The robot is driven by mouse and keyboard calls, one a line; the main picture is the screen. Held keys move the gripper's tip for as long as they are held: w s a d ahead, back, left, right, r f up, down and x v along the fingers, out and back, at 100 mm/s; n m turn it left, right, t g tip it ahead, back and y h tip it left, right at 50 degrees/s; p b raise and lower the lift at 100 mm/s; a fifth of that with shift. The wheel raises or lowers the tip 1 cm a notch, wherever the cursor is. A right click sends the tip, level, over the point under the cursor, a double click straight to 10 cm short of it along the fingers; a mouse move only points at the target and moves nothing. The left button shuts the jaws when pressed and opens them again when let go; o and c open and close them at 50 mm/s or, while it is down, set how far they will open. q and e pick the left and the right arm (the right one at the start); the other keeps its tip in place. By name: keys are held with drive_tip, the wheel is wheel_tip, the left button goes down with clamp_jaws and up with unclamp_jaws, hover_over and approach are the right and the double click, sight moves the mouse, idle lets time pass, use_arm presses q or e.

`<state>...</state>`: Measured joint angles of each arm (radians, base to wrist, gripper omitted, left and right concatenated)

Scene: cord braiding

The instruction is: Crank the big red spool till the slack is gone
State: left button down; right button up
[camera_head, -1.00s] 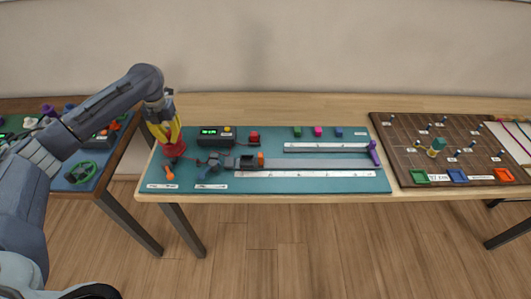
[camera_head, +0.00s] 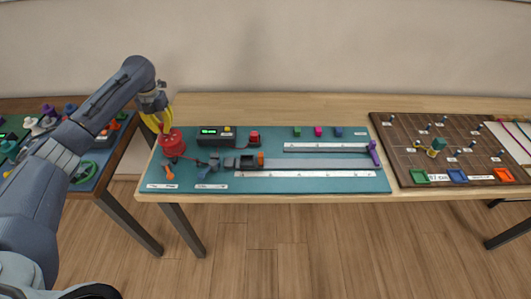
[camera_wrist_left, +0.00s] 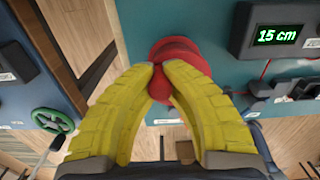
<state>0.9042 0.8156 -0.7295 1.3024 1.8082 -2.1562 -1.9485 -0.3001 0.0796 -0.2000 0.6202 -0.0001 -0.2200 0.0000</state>
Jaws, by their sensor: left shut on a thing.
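The big red spool (camera_head: 173,143) stands at the left end of the teal board (camera_head: 310,184); it also shows in the left wrist view (camera_wrist_left: 174,48). My left gripper (camera_head: 164,129) comes down at the spool's back left side. In the left wrist view its yellow fingers (camera_wrist_left: 163,66) are closed on a red part of the spool, seemingly its crank knob. The fingers hide much of that part. A thin red cord (camera_wrist_left: 265,71) shows to the right of the spool. My right gripper is not in view.
A black readout box (camera_head: 215,134) stands just right of the spool; its display reads 15 cm (camera_wrist_left: 277,35). A red button (camera_head: 254,137), an orange-handled tool (camera_head: 169,173) and a grey clamp-like fixture (camera_head: 212,165) are near. A pegboard (camera_head: 400,150) lies at the right.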

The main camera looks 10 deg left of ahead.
sight(166, 143)
use_arm(q)
drive_tip(key=d, duration=0.2)
drive_tip(key=w+d, duration=0.1)
drive_tip(key=d, duration=0.1)
drive_tip(key=s, duration=0.1)
drive_tip(key=s+d, duration=0.1)
drive_tip(key=s, duration=0.1)
drive_tip(key=shift+s+d, duration=0.1)
drive_tip(key=shift+d, duration=0.2)
drive_tip(key=shift+s+a, duration=0.3)
drive_tip(key=shift+s, duration=0.45)
drive_tip(key=shift+s+a, duration=0.1)
drive_tip(key=shift+a, duration=0.1)
drive_tip(key=shift+s+a, duration=0.3)
drive_tip(key=shift+a, duration=0.05)
drive_tip(key=shift+s+a, duration=0.15)
drive_tip(key=shift+a, duration=0.55)
